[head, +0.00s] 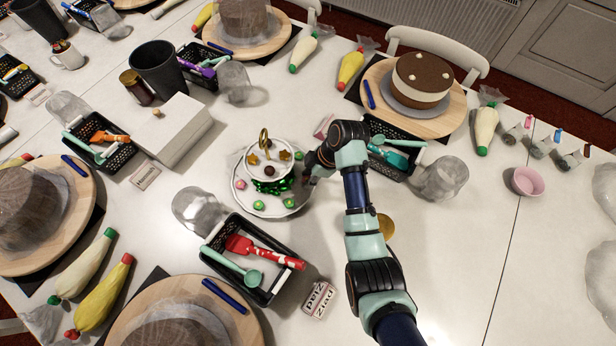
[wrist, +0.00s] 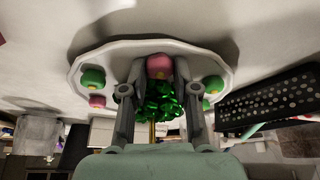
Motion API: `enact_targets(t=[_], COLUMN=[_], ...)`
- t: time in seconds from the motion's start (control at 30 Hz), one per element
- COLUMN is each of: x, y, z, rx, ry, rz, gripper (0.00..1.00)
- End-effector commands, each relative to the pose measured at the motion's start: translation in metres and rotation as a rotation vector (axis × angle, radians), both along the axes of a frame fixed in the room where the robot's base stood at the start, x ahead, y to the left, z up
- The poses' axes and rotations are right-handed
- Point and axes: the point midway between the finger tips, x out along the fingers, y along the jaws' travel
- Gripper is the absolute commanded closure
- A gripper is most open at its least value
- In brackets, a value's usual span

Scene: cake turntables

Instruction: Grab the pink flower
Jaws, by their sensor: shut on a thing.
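A pink flower (wrist: 159,66) sits between my gripper's two fingertips (wrist: 161,72) in the wrist view, at the rim of a white plate. The fingers are shut on it. In the head view my gripper (head: 309,172) is at the right side of the tiered stand's lower plate (head: 250,207), and it hides the held flower. Another pink flower (wrist: 97,101) lies on the plate beside green ones (wrist: 93,78); a pink one (head: 241,184) also shows at the plate's left in the head view. Shiny green tinsel (wrist: 160,107) lies at the plate's middle, below the small upper tier (head: 269,156).
A black basket with teal tools (head: 393,158) stands close right of my gripper; another basket (head: 252,284) with a red brush is in front. A clear cup (head: 198,212) stands left of the stand. Bare white table lies to the right, near a pink bowl (head: 527,181).

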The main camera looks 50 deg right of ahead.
Motion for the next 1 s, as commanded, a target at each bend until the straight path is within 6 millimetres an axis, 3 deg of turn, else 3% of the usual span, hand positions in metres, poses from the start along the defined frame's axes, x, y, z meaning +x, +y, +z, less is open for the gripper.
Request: enact_targets(t=[0.13,0.27,0.6,0.8,1.0], x=[0.001,0.001,0.0,0.0,0.0], y=[0.0,-0.001,0.0,0.0,0.0], z=[0.017,0.048,0.168,0.195,0.2], rx=[-0.002,-0.003,-0.001,0.0,0.0], ry=[-0.002,-0.004,-0.001,0.0,0.0], rz=[0.001,0.0,0.001,0.0,0.0], gripper=[0.84,0.84,0.84,0.84,0.84])
